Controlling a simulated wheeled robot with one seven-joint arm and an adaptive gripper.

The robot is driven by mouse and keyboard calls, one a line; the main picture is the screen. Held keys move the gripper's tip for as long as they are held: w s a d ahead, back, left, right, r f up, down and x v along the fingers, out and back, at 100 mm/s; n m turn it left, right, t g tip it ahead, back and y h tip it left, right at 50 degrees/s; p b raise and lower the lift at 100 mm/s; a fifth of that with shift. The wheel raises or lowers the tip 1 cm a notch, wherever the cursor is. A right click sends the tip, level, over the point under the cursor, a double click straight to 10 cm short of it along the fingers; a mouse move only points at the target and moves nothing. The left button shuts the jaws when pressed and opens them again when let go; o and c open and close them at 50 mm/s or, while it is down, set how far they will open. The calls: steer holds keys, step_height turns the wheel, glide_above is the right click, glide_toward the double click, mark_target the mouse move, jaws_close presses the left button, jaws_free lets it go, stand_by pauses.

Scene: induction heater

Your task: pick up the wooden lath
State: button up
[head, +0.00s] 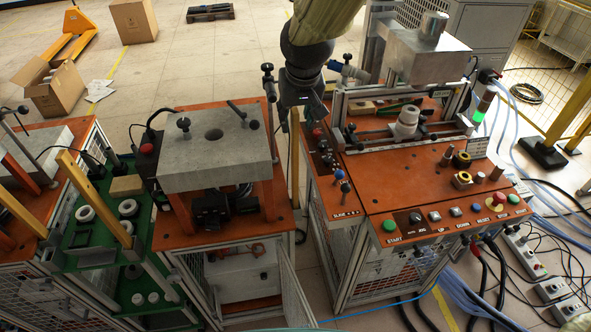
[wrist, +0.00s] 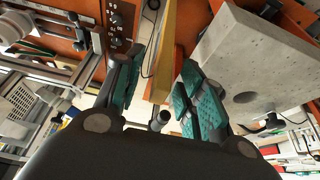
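A long, narrow wooden lath (head: 294,160) stands nearly upright in the gap between the two orange-topped stations in the head view. Its upper end is just below my gripper (head: 298,103). In the wrist view the lath (wrist: 165,55) runs up the picture between the two teal-padded fingers of my gripper (wrist: 158,95). The fingers are apart, with visible space around the lath, and I see no clear contact. The lath's lower end is hidden in the wrist view.
The heater station with a grey slab (head: 215,165) is close on the left. The control station (head: 385,185) with buttons and a clamp fixture is close on the right. More wooden posts (head: 95,200) stand by a green shelf at left. Open floor lies behind.

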steer(key=shift+p+x, duration=1)
steer(key=shift+x, duration=1.65)
steer(key=shift+w+a, duration=0.1)
jaws_close()
